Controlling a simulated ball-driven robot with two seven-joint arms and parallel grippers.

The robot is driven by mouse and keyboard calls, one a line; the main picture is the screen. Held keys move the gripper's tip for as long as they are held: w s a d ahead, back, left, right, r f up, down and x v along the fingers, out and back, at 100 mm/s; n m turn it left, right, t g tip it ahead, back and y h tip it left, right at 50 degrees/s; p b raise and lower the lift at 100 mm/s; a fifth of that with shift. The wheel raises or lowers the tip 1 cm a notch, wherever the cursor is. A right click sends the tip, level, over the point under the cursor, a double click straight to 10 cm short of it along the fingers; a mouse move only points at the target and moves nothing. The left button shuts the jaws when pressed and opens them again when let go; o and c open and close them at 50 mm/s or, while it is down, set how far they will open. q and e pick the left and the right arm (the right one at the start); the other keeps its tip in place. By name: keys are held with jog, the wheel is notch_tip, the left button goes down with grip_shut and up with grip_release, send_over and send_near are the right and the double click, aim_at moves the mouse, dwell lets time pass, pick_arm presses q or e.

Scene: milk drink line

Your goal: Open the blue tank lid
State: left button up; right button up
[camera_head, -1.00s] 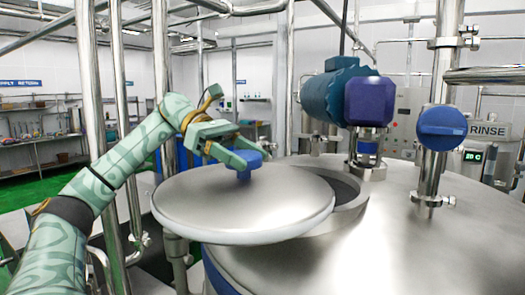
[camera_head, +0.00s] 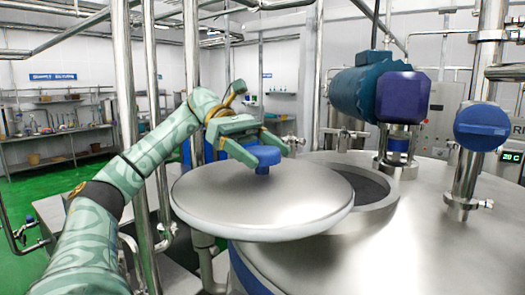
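The round steel lid (camera_head: 250,208) with a white rim lies swung to the left of the tank's opening (camera_head: 370,188). The dark opening shows as a crescent at the lid's right, the rest hidden under the lid. A blue knob (camera_head: 262,155) stands on top of the lid. My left gripper (camera_head: 261,148) comes in from the left with its green fingers on either side of the knob, and it looks shut on it. The steel tank (camera_head: 320,262) has a blue band below the lid. My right gripper is not in view.
A blue motor (camera_head: 380,92) stands on the tank behind the opening. A pipe with a blue valve cap (camera_head: 482,127) rises at the right. Vertical steel pipes (camera_head: 125,75) stand close behind my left arm. Shelves (camera_head: 60,125) line the left wall.

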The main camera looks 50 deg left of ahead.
pick_arm(q)
notch_tip(320, 180, up, 3)
jog(key=p, duration=0.2)
jog(key=shift+p, duration=0.35)
jog(key=s+d+r, duration=0.8)
jog(key=d+r, duration=0.2)
jog(key=d, duration=0.1)
jog(key=shift+s, duration=0.25)
jog(key=shift+o, duration=0.4)
jog(key=shift+w+f, duration=0.1)
